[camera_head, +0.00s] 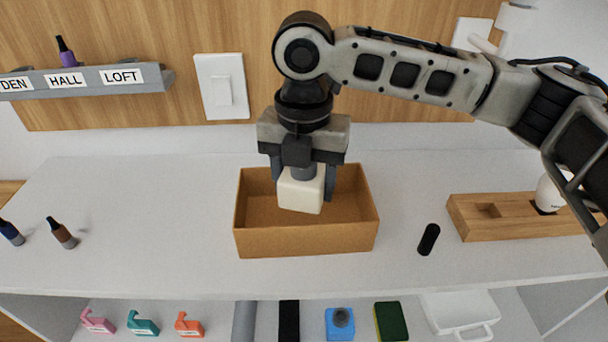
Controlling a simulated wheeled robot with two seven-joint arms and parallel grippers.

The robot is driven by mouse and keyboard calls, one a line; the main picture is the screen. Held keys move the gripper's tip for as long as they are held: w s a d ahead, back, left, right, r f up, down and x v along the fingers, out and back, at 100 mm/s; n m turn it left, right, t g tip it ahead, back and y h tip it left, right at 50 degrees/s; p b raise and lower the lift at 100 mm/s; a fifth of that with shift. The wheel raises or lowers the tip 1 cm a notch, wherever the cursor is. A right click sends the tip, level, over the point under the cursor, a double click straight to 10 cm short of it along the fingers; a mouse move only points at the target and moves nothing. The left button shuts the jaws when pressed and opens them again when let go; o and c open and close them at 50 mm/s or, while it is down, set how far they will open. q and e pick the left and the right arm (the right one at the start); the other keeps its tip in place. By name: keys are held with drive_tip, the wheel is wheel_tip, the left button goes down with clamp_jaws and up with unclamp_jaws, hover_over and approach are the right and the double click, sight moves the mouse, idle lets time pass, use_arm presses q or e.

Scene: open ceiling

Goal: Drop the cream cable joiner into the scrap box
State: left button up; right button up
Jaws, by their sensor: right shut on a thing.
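The cream cable joiner (300,193) is a pale block held in my right gripper (303,178). The gripper points down and is shut on the joiner's upper part. The joiner hangs over the scrap box (305,242), an open brown box on the white worktop. It overlaps the box's opening in the picture; I cannot tell how far above the floor of the box it is. The part of the box behind the gripper is hidden. My left gripper is not in view.
A wooden block (485,231) with a white item (548,195) stands at the right, partly behind my arm. A black cylinder (428,239) lies between it and the box. A labelled shelf (90,82) hangs on the wall.

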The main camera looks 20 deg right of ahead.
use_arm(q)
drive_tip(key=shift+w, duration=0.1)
use_arm(e)
drive_tip(key=o, duration=1.1)
drive_tip(key=shift+c, duration=0.2)
use_arm(q)
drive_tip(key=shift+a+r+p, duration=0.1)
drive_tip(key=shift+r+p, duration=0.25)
drive_tip(key=shift+p, duration=0.4)
use_arm(e)
wheel_tip(320, 180, up, 16)
drive_tip(key=shift+f, duration=0.1)
